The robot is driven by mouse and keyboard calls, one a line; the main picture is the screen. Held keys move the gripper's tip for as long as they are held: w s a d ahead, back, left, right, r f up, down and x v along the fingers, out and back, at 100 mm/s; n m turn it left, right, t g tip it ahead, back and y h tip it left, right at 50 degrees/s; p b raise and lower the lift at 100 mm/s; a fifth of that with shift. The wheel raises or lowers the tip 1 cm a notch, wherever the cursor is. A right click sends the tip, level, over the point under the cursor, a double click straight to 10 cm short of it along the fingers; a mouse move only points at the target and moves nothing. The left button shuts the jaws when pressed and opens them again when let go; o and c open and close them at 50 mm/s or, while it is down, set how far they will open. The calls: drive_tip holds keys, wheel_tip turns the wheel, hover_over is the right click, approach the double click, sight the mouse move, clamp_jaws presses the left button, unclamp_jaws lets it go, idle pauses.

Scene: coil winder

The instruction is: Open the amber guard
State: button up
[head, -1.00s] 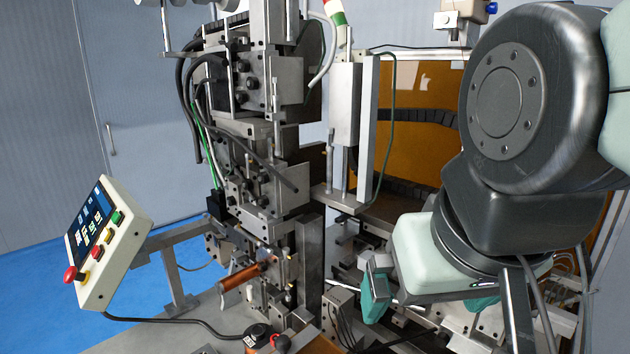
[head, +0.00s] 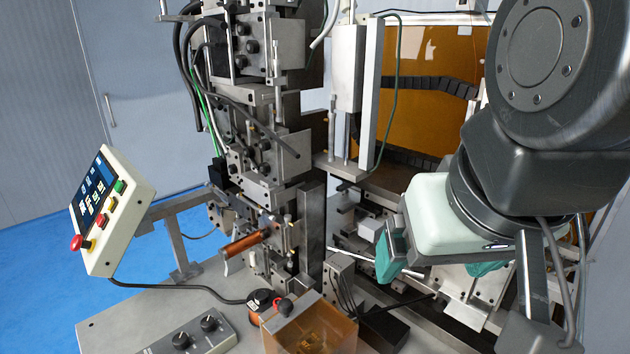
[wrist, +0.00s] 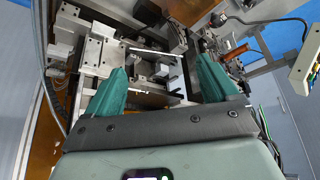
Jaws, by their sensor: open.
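Two amber parts show in the head view, and I cannot tell for sure which is the guard. A large, see-through amber panel (head: 428,75) stands upright behind the machine column. A smaller amber, box-like cover (head: 318,332) sits at the bottom edge, partly cut off. My gripper (head: 432,266) is at the right, in front of and below the large panel, apart from both. Its teal fingers are spread and empty. In the wrist view the open fingers (wrist: 160,68) point at grey machine blocks, with nothing between them. My arm hides the large panel's right part.
The machine column (head: 260,150), with hoses and blocks, stands left of my gripper. A control console (head: 112,210) is at the far left. A knob box (head: 195,332) and a red knob (head: 283,305) are at the front. The grey tabletop (head: 150,308) has bare room at left.

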drive_tip(key=shift+n+g, duration=0.7)
drive_tip(key=shift+g, duration=0.2)
drive_tip(key=w, duration=0.1)
drive_tip(key=w+a, duration=0.1)
drive_tip(key=w, duration=0.1)
drive_tip(key=w+a, duration=0.1)
drive_tip(key=w, duration=0.1)
drive_tip(key=shift+a+f, duration=0.1)
drive_tip(key=shift+f, duration=0.3)
drive_tip(key=c, duration=0.5)
drive_tip(key=n+g+y, duration=0.3)
drive_tip(key=n+g, duration=0.2)
drive_tip(key=g, duration=0.1)
hover_over(287, 302)
drive_tip(key=w+d, duration=0.2)
drive_tip(key=d, duration=0.1)
wheel_tip(287, 302, down, 14)
drive_tip(key=x, duration=1.1)
drive_tip(key=shift+w+f, duration=0.15)
drive_tip(key=shift+w, duration=0.05)
clamp_jaws()
